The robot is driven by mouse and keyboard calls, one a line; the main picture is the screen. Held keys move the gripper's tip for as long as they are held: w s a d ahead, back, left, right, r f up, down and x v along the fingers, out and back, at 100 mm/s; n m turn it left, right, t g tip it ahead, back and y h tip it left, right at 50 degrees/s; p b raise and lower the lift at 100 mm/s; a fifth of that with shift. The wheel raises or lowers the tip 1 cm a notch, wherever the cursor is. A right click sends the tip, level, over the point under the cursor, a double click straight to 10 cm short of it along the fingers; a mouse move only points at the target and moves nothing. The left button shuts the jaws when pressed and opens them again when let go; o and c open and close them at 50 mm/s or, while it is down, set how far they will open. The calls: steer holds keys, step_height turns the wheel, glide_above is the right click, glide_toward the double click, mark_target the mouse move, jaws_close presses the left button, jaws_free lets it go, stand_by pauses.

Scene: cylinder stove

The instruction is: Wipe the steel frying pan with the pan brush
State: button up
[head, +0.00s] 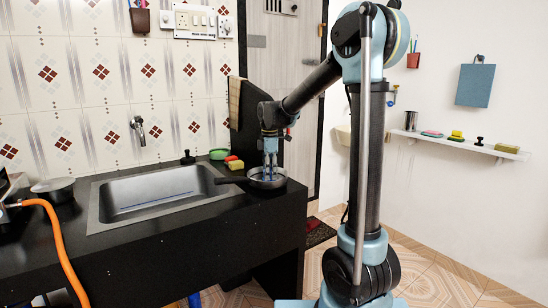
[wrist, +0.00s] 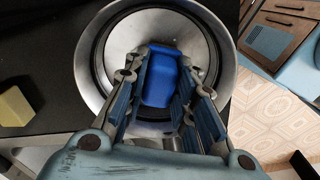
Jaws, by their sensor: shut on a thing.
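The steel frying pan (head: 280,182) stands on the black counter to the right of the sink, its dark handle (head: 230,180) pointing left toward the basin. In the wrist view the round pan (wrist: 205,45) lies below my gripper. My gripper (head: 270,165) points down into the pan. In the wrist view my gripper (wrist: 170,95) is shut on a blue thing (wrist: 170,75), which looks like the pan brush. The brush is over the inside of the pan; I cannot tell whether it touches the bottom.
A yellow sponge (wrist: 14,106) lies on the counter left of the pan in the wrist view. Behind the pan are a green bowl (head: 218,154), a red item (head: 232,158) and a black knobbed thing (head: 188,157). The sink (head: 150,193) is at left. The counter's right edge is close to the pan.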

steer(key=shift+s+a, duration=0.2)
steer(key=shift+s, duration=0.3)
steer(key=shift+s+r, duration=0.1)
steer(key=shift+s, duration=0.3)
steer(key=shift+a+r, duration=0.2)
steer(key=shift+r, duration=0.85)
steer(key=shift+w+d+r, duration=0.1)
steer(key=shift+d+r, duration=0.05)
steer(key=shift+r, duration=0.65)
steer(key=shift+d+r, duration=0.1)
steer(key=shift+r, duration=1.85)
